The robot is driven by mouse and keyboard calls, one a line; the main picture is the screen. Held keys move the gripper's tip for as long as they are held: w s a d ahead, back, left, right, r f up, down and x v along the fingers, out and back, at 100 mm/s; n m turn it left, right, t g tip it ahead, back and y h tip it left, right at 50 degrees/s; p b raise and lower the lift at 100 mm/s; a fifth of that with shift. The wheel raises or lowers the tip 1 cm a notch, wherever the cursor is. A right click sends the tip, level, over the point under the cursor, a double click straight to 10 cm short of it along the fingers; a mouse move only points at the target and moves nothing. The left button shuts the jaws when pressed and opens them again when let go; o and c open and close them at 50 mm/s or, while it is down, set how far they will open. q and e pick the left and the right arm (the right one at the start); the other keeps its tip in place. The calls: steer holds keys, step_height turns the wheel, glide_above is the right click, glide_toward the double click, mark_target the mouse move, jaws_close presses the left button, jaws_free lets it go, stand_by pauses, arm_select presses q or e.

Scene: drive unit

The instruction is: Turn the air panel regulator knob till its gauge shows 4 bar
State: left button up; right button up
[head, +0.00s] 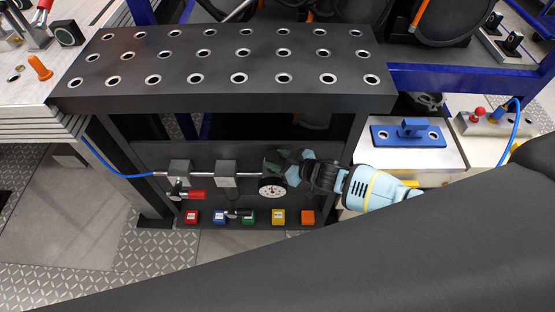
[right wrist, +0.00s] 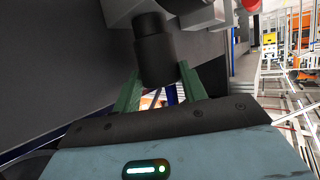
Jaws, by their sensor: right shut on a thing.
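The air panel (head: 150,205) is a dark upright plate under the perforated table. Its round white gauge (head: 272,190) shows in the head view, but the needle and figures are too small to read. My right gripper (head: 274,164) is at the panel just above the gauge, its fingers hiding the regulator there. In the right wrist view, the black cylindrical regulator knob (right wrist: 155,52) stands between the two green fingers of the right gripper (right wrist: 161,75), which are shut on it. My left gripper is not in view.
A silver pipe with grey blocks (head: 226,172) and a red-handled valve (head: 196,195) lies left of the gripper. Several coloured blocks (head: 249,216) line the panel's lower edge. The dark table (head: 230,103) overhangs the panel. A blue fixture (head: 408,141) stands to the right.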

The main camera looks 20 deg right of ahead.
steer(key=shift+w, duration=0.1)
stand_by(0.5)
steer(key=o, duration=1)
steer(key=shift+c, duration=0.2)
steer(key=shift+r, duration=0.1)
steer(key=shift+d, duration=0.15)
